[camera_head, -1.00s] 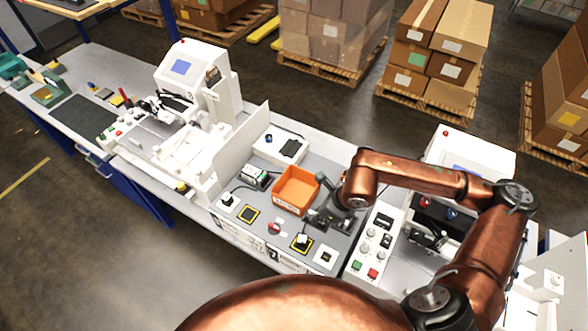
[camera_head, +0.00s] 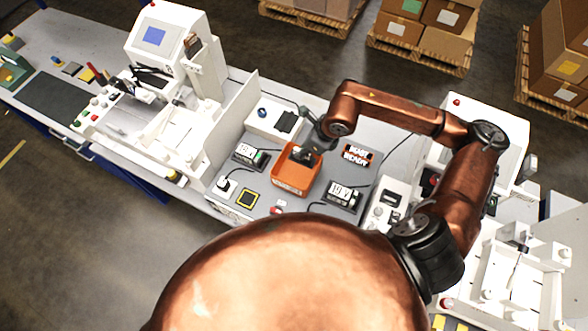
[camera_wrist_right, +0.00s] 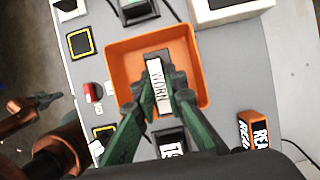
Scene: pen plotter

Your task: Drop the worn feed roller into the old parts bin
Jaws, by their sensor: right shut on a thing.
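The worn feed roller (camera_wrist_right: 158,86) is a dark piece with a white label reading WORN. My right gripper (camera_wrist_right: 162,90) is shut on it in the wrist view, with a green-edged finger on each side. In the head view my right gripper (camera_head: 308,146) reaches down from the copper arm at the bin's far side. The old parts bin is an open orange box (camera_head: 292,180); its rim (camera_wrist_right: 116,72) surrounds the roller in the wrist view. The roller is over the bin opening, but its exact height is unclear.
Small black labelled units (camera_head: 344,195) (camera_head: 248,156) stand on both sides. A white box (camera_head: 276,120) stands behind. White machines flank the bench. Copper parts of mine show at the wrist view's lower left.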

